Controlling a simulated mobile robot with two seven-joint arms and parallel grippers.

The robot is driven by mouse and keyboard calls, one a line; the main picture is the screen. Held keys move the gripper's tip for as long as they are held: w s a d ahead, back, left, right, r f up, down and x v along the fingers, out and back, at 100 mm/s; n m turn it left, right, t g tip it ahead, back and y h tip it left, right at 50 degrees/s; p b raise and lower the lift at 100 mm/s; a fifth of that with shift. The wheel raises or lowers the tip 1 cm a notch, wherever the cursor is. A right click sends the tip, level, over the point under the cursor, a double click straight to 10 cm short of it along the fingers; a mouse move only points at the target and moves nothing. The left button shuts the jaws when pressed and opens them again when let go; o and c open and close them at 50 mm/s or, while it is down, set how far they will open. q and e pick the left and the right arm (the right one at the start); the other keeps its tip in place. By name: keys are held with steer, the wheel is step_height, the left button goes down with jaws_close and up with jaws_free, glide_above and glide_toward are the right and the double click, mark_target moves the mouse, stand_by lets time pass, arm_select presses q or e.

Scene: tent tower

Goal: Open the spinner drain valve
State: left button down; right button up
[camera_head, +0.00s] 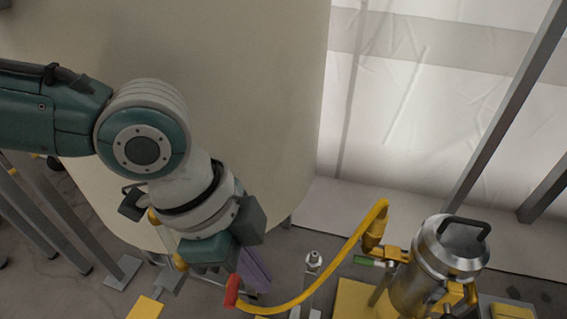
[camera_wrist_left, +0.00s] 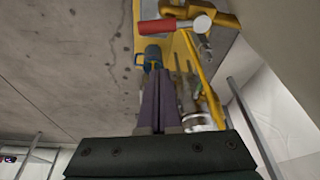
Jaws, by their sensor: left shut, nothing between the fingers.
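A red valve handle (camera_wrist_left: 165,27) shows at the top of the left wrist view, joined to a metal fitting (camera_wrist_left: 201,24) on a yellow body. In the head view the red part (camera_head: 232,290) is at the lower middle, at the end of a curved yellow hose (camera_head: 325,280). My left gripper (camera_head: 258,275) points down close beside the red part; I cannot tell whether they touch. Its purple fingers (camera_wrist_left: 166,85) are together and empty in the left wrist view, apart from the handle in the picture. My right gripper is not in view.
A large cream tank (camera_head: 250,90) stands behind my left arm. A steel canister (camera_head: 420,270) with a black handle stands at the right. Grey posts (camera_head: 510,100) flank the area on both sides. Yellow plates (camera_head: 145,308) lie low in the head view.

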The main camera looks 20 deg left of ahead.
mark_target(235, 281)
arm_select(q)
steer(key=f+b, duration=0.1)
steer(key=a+f+b, duration=0.1)
steer(key=a+f, duration=0.1)
steer(key=f, duration=0.1)
steer(key=shift+s+a+b, duration=0.15)
steer(key=shift+s+b, duration=0.1)
steer(key=shift+b, duration=0.15)
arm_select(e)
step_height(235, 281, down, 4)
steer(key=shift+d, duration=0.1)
